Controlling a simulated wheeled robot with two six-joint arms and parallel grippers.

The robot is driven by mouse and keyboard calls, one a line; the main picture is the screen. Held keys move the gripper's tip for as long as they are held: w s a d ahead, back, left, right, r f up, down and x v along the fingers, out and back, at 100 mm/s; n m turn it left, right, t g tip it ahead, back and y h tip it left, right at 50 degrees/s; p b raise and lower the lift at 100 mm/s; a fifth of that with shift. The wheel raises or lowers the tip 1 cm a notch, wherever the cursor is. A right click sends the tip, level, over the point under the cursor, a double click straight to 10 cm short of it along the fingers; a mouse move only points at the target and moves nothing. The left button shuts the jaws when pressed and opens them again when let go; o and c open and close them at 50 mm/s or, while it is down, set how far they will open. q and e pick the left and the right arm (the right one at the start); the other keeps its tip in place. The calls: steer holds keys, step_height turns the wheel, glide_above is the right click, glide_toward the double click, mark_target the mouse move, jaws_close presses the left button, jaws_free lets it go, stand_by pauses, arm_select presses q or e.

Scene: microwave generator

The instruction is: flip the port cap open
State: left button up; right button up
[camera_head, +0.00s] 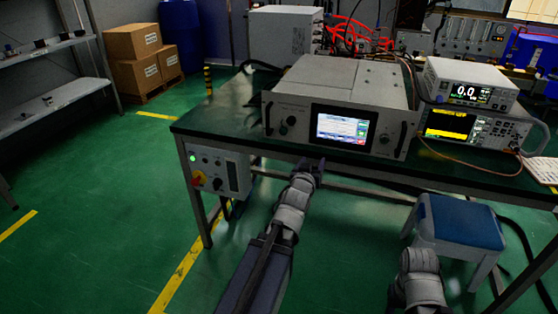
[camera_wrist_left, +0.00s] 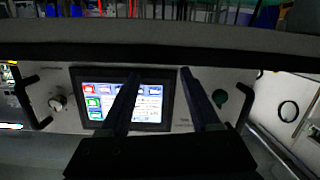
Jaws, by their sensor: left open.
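The microwave generator (camera_head: 335,82) is a grey box on the green-topped bench, with a lit screen (camera_head: 341,128) on its front panel. A small dark round part, apparently the port cap (camera_head: 291,121), sits left of the screen. In the left wrist view, where the panel appears upside down, this dark green round cap (camera_wrist_left: 220,97) is right of the screen. It looks closed, but its hinge cannot be made out. My left gripper (camera_head: 311,165) is open and empty in front of and below the panel. Its spread fingers (camera_wrist_left: 158,75) partly cover the screen in the wrist view.
Handles (camera_head: 268,117) stick out at the panel's ends, and a knob (camera_head: 384,138) is right of the screen. Stacked instruments (camera_head: 468,122) stand to the right. A blue-topped stool (camera_head: 458,222) is at the bench front. A control box (camera_head: 213,169) hangs below the bench's left end.

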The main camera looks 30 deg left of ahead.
mark_target(283, 132)
arm_select(q)
steer(key=s+a+n+t+y+b, duration=0.25)
steer(key=s+a+t+b, duration=0.2)
steer(key=a+b, duration=0.45)
steer(key=shift+m+t+y, duration=0.25)
steer(key=shift+m+t, duration=0.2)
steer(key=shift+t, duration=0.1)
steer(key=p+x, duration=0.1)
steer(key=x, duration=0.2)
steer(key=p+x, duration=0.1)
steer(key=x, duration=0.2)
steer(key=a+r+p+x, duration=0.1)
steer(key=p+x, duration=0.1)
steer(key=shift+a+r, duration=0.1)
steer(key=shift+a, duration=0.05)
arm_select(e)
step_height(283, 132, down, 8)
steer(key=shift+s+a+r, duration=0.2)
steer(key=shift+a, duration=0.2)
arm_select(q)
jaws_close()
